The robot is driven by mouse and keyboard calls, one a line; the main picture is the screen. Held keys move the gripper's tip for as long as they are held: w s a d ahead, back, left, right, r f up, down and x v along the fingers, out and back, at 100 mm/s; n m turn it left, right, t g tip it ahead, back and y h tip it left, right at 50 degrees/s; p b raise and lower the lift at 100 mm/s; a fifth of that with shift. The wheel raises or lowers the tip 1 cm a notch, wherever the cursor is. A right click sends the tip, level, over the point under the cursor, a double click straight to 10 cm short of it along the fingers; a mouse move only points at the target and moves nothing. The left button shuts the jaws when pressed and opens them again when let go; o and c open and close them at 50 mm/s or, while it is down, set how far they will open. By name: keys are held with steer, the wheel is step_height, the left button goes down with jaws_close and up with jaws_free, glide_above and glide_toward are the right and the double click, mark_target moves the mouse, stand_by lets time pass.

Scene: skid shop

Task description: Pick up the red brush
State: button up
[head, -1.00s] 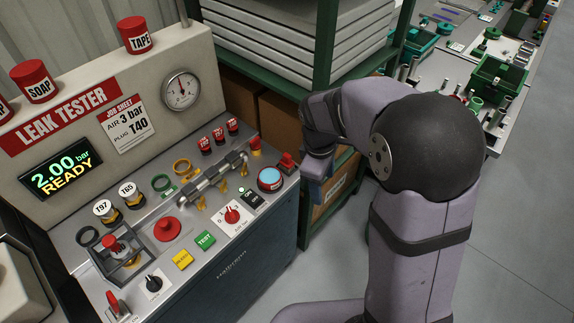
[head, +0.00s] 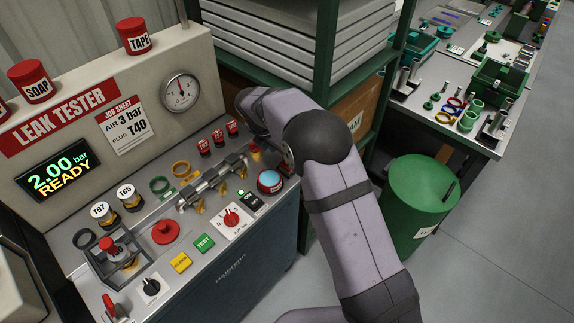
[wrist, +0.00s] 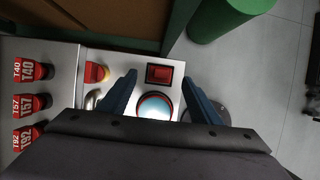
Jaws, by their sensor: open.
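I cannot make out a red brush in any view. My gripper (wrist: 159,76) is open and empty in the wrist view, its two blue fingers apart. Between and below the fingers are a red rocker switch (wrist: 160,74) and a lit round button (wrist: 154,107) on the leak tester's panel. I cannot tell the height of the fingertips above the panel. In the head view the arm covers the panel's right end and hides most of the gripper; the button (head: 270,181) shows just left of it.
The leak tester (head: 190,220) carries red plugs (head: 218,138), a metal manifold and a caged red knob (head: 111,244). Red SOAP (head: 31,82) and TAPE (head: 135,35) tubs stand on top. A green shelf rack (head: 326,60), a green bin (head: 415,195) and a parts bench (head: 450,65) lie right.

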steer(key=shift+p+x, duration=1)
steer(key=shift+x, duration=2)
steer(key=shift+s, duration=0.15)
steer(key=c, duration=1.1)
steer(key=shift+c, duration=0.2)
step_height(320, 180, up, 10)
steer(key=shift+b, duration=1)
steer(key=o, duration=0.3)
steer(key=shift+c, duration=1)
